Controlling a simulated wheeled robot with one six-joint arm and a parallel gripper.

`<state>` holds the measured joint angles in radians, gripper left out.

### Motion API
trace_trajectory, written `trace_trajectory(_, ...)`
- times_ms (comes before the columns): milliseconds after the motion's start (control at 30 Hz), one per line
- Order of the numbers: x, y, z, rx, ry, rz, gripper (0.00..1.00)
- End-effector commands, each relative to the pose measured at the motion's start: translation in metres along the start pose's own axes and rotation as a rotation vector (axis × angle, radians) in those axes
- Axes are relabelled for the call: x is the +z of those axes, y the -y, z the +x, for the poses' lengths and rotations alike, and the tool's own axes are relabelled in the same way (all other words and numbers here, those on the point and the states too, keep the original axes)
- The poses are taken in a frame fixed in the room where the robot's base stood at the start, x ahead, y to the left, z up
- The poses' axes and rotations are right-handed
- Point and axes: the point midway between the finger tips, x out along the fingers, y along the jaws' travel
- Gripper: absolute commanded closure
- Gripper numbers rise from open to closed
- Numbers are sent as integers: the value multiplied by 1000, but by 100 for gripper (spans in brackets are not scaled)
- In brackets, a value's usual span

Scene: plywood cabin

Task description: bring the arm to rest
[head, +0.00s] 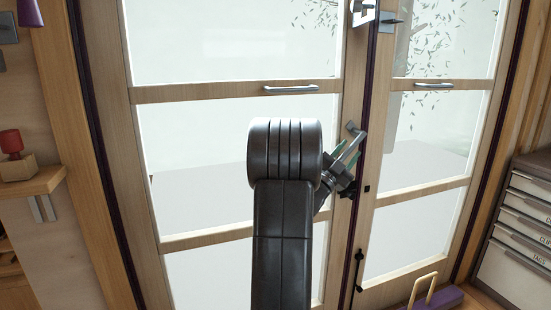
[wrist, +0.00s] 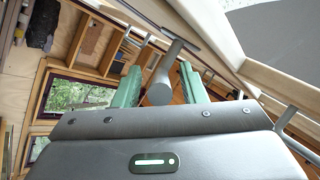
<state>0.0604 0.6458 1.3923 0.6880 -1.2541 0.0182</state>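My gripper (head: 345,160) is at the middle stile of the glazed double door (head: 240,92), partly hidden behind my dark arm. In the wrist view, its two green fingers (wrist: 162,86) stand apart, one on each side of a grey bar-shaped handle (wrist: 170,68). Narrow gaps seem to show between the fingers and the bar, so it looks open around the handle, not clamped on it. The handle also shows in the head view (head: 353,144), angled beside the gripper. Both door leaves look shut or nearly shut; I cannot tell exactly.
Pull bars sit on the left leaf (head: 291,89) and right leaf (head: 434,85). A wooden shelf (head: 38,183) with a red cup-like thing (head: 11,143) is at left. A drawer cabinet (head: 520,225) stands at right. A purple block with a wooden handle (head: 440,299) lies low in front.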

Motion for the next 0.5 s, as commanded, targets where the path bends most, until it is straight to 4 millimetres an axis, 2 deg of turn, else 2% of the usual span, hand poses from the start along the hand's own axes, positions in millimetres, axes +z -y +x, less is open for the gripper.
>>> trace_trajectory(33,-3,2,7,6,4,3,62)
trace_trajectory(500,-10,13,4,120,87,50,62)
